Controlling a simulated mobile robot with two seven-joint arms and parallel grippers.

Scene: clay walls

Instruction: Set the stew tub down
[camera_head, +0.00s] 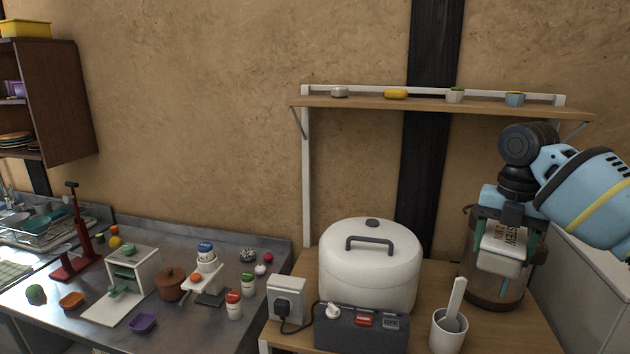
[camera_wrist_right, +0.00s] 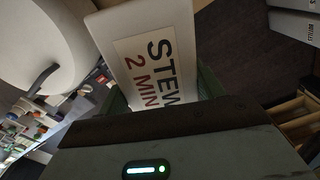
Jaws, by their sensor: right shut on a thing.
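The stew tub (camera_head: 499,265) is a white tub with a label in dark and red letters, at the right of the head view. My right gripper (camera_head: 507,232) is shut on it from above, with a greenish finger at either side. In the right wrist view the tub (camera_wrist_right: 112,37) fills the upper middle, its label reading "STEW" and "2 MIN". I cannot tell whether the tub's underside touches anything. My left gripper is not in view.
A brown-based clear container (camera_head: 493,298) shows behind and below the tub. A white rice cooker (camera_head: 368,272), a switch box (camera_head: 362,330) and a grey cup (camera_head: 448,333) crowd the wooden table (camera_head: 512,330). A shelf (camera_head: 440,105) hangs above. The metal counter (camera_head: 190,330) is cluttered.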

